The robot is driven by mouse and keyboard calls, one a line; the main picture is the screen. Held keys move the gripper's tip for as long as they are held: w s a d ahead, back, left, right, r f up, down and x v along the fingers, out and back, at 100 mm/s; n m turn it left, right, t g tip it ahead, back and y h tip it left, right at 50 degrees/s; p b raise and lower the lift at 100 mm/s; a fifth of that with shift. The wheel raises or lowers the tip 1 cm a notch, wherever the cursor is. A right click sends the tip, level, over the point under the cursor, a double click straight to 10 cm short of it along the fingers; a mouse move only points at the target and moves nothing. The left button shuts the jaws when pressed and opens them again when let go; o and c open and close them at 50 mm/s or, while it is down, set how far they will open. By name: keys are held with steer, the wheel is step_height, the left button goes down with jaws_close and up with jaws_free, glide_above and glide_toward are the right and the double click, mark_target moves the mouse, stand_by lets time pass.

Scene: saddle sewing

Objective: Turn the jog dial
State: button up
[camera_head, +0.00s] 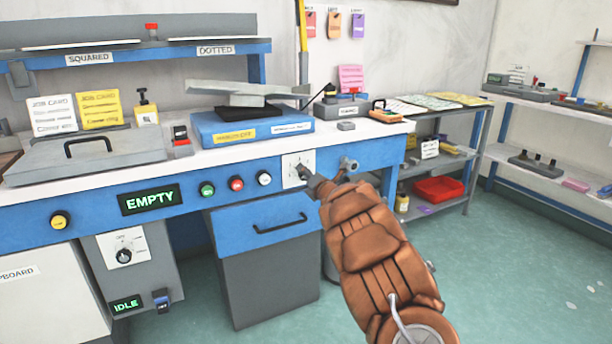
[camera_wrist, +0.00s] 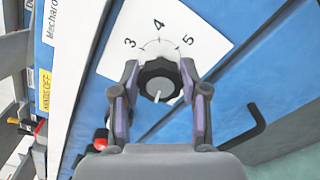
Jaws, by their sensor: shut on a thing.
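The jog dial (camera_wrist: 160,82) is a black knob with a pale pointer line, on a white plate (camera_wrist: 205,37) marked 3, 4 and 5 in the wrist view. My gripper (camera_wrist: 160,88) has one finger on each side of the knob and is shut on it. The pointer line shows on the knob's lower part, away from the numbers. In the head view my gripper (camera_head: 308,180) reaches the white plate (camera_head: 291,160) on the blue bench front. There the gripper hides part of the dial.
Green (camera_head: 207,189), red (camera_head: 236,184) and white (camera_head: 264,178) buttons sit left of the dial. A drawer handle (camera_head: 279,224) is below. The EMPTY display (camera_head: 150,199) is further left. Open floor lies right.

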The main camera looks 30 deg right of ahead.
steer(key=c, duration=0.4)
steer(key=m+p, duration=0.3)
steer(key=m, duration=0.2)
steer(key=shift+r+m+p, duration=0.2)
steer(key=shift+m+p, duration=0.1)
steer(key=shift+p, duration=0.1)
steer(key=m+p, duration=0.4)
steer(key=m, duration=0.1)
steer(key=m+p, duration=0.3)
steer(key=m, duration=0.1)
steer(key=shift+f, duration=0.2)
steer(key=m+p, duration=0.2)
steer(key=shift+m, duration=0.4)
steer(key=m+p, duration=0.3)
steer(key=m, duration=0.1)
steer(key=shift+f, duration=0.1)
steer(key=shift+m, duration=0.3)
